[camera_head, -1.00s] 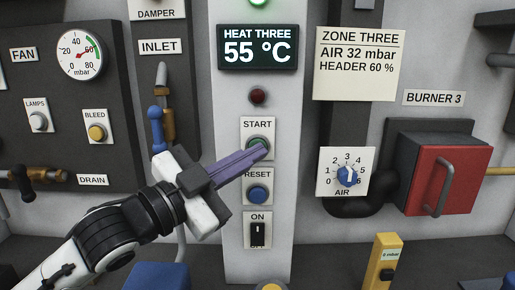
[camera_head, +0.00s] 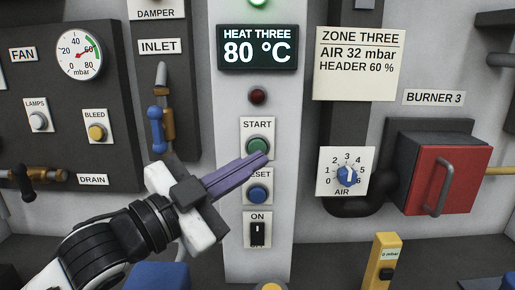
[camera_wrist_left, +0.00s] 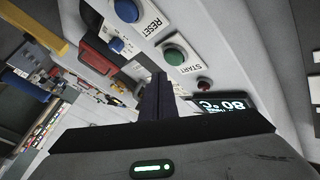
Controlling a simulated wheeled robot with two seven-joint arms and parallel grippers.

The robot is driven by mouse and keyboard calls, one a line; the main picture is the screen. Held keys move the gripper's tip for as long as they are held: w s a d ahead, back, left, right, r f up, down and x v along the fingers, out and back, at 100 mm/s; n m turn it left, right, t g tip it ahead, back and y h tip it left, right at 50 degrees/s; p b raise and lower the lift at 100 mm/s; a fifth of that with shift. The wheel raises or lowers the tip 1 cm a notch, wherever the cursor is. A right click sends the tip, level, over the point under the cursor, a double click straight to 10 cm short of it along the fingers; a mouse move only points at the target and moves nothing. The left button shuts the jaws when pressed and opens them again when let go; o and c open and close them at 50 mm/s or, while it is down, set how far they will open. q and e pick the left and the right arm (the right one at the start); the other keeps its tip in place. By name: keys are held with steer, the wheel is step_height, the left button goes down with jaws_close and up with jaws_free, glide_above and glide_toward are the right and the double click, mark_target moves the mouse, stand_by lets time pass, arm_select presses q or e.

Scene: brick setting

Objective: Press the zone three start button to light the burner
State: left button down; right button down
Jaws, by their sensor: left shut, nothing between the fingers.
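The green START button (camera_head: 257,146) sits on a white plate in the column under the display. It also shows in the left wrist view (camera_wrist_left: 174,55). The display (camera_head: 257,48) reads HEAT THREE 80 °C, and a green lamp (camera_head: 259,2) above it is lit. My left gripper (camera_head: 262,158) is shut and empty, its purple fingers just below the START button's face. In the left wrist view the fingers (camera_wrist_left: 157,90) look apart from the button. The blue RESET button (camera_head: 257,194) is just below, its label partly covered by the fingers. My right gripper is not in view.
A dark red lamp (camera_head: 257,97) sits above START, and a black ON switch (camera_head: 257,233) below RESET. At right are the blue AIR dial (camera_head: 347,175), the red burner box (camera_head: 447,180) and a yellow post (camera_head: 382,262). The INLET valve (camera_head: 156,130) stands left of the column.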

arm_select(q)
steer(key=s, duration=0.3)
steer(key=shift+s, duration=0.4)
stand_by(0.4)
